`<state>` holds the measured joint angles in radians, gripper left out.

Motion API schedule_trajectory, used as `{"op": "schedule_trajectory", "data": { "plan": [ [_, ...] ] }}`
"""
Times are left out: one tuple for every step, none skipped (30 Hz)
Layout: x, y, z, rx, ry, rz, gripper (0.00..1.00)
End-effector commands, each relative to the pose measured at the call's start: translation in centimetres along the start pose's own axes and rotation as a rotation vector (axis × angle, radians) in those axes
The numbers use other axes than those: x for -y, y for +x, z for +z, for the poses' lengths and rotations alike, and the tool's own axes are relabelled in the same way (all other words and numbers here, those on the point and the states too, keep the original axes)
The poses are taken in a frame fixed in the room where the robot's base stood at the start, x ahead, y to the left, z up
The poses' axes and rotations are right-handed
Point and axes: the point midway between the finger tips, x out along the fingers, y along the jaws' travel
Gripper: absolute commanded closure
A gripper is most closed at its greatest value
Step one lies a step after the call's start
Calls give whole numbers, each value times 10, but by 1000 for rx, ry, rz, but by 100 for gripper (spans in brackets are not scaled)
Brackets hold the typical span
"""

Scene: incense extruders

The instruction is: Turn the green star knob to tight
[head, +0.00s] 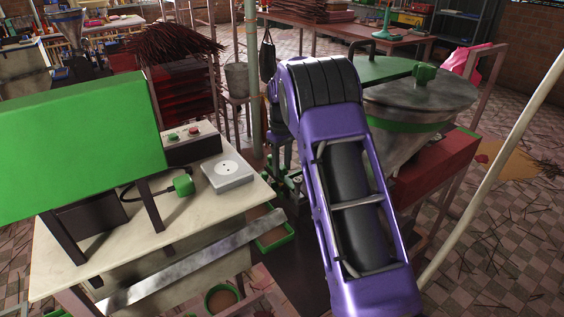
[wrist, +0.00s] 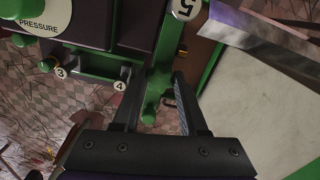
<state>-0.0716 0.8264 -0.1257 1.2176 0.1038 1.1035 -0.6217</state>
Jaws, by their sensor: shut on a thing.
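In the wrist view, the green star knob (wrist: 153,98) has blunt lobes and stands between the two dark fingers of my gripper (wrist: 157,88). My gripper is shut on the knob, one finger on each side. The left finger's contact is partly in shadow, and the knob's marking for tight cannot be made out. In the head view my purple arm covers much of the machine. Small green parts (head: 290,183) show just left of the arm, but I cannot tell the held knob among them.
In the wrist view, a PRESSURE dial (wrist: 42,14) and labels 3, 4 and 5 mark the machine. A steel hopper (head: 420,98) stands right of my arm. A green panel (head: 80,140) stands on the table.

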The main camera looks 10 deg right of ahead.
Motion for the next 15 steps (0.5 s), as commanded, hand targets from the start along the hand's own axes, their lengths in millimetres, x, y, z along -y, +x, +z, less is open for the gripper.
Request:
{"op": "schedule_trajectory", "data": {
  "plan": [
    [0,-3,0,1,45,-1,100],
    [0,-3,0,1,74,0,100],
    [0,-3,0,1,112,0,100],
    [0,-3,0,1,141,0,100],
    [0,-3,0,1,169,0,100],
    [0,-2,0,1,208,-1,100],
    [0,-2,0,2,236,-1,100],
    [0,-2,0,2,264,-1,100],
    [0,-2,0,2,302,0,100],
    [0,-2,0,2,331,0,100],
    [0,-2,0,2,359,0,100],
    [0,-2,0,2,397,1,100],
    [0,-2,0,2,426,1,100],
    [0,-2,0,1,454,1,100],
    [0,-2,0,1,492,1,100]
  ]
}}
